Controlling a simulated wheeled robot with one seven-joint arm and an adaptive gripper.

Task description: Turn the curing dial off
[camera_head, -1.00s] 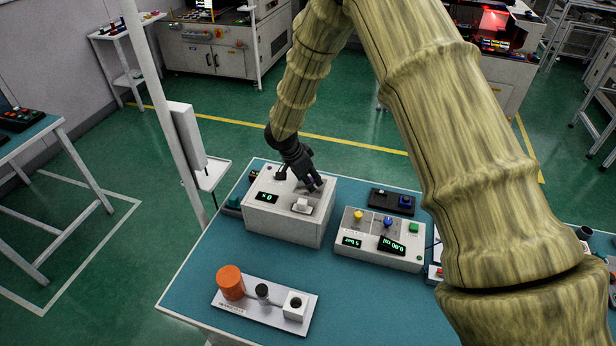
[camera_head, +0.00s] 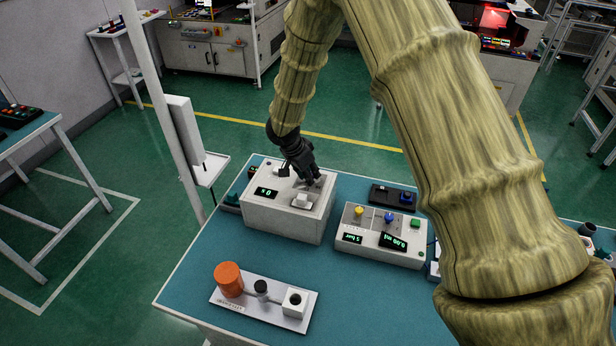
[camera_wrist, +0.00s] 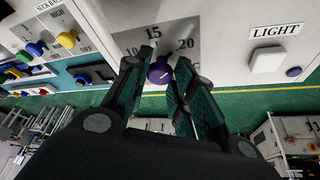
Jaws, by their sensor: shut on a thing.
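The curing dial (camera_wrist: 160,71) is a small purple knob on a grey scale marked 10, 15 and 20, on the white curing box (camera_head: 285,222). My gripper (camera_wrist: 161,80) is at the knob in the wrist view, one finger on each side, and shut on it. The fingers partly cover the scale, and its lower marks are hidden. In the head view my gripper (camera_head: 314,181) is over the box's top right, and the dial is hidden. The box's green display (camera_head: 265,192) seems to show a 0.
A white switch labelled LIGHT (camera_wrist: 267,60) sits right of the dial, near a small purple part (camera_wrist: 293,72). A dispenser box (camera_head: 381,236) with yellow and blue knobs stands close to the right. A plate with an orange cylinder (camera_head: 228,279) lies in front.

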